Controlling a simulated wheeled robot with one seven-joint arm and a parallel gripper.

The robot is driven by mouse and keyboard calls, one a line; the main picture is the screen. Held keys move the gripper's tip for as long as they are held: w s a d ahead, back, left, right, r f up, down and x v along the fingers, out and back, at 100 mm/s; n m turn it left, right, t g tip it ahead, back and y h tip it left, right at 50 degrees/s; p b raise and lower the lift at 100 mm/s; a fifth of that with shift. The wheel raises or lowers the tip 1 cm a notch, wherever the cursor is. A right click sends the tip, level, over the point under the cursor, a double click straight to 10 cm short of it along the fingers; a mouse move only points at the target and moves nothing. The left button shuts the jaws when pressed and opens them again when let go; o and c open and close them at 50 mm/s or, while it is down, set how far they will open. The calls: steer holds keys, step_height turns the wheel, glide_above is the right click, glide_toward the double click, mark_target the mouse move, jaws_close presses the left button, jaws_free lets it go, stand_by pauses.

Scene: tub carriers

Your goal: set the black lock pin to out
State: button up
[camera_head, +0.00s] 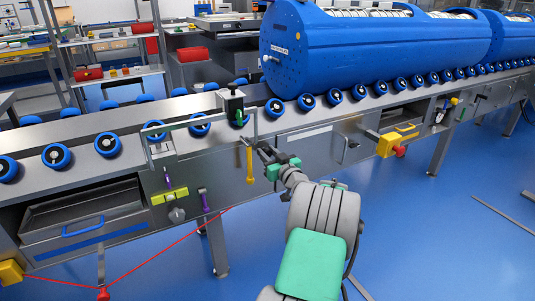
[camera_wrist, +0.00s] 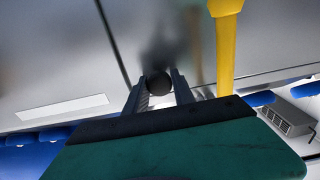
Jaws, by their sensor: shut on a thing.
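The black lock pin shows in the wrist view as a dark round knob (camera_wrist: 159,84) in front of a grey metal panel. My gripper (camera_wrist: 158,79) has one finger on each side of the knob and is shut on it. In the head view my gripper (camera_head: 264,150) reaches the front panel of the roller line, just right of a yellow lever. The pin cannot be made out there, behind my fingers. How far the pin stands out of the panel cannot be told.
The yellow lever (camera_head: 249,162) hangs close left of my gripper and also shows in the wrist view (camera_wrist: 225,50). A yellow box with a red button (camera_head: 398,150) juts out to the right. A red cord (camera_head: 165,255) runs low at left.

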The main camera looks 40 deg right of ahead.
jaws_close()
stand_by(0.8)
steer(key=shift+b+v, duration=0.55)
steer(key=shift+v, duration=0.75)
steer(key=shift+a+f, duration=0.1)
steer(key=o, duration=0.8)
jaws_free()
steer(key=shift+o, duration=0.2)
steer(key=p+v, duration=0.1)
steer(key=v, duration=0.7)
steer(key=shift+p, duration=0.4)
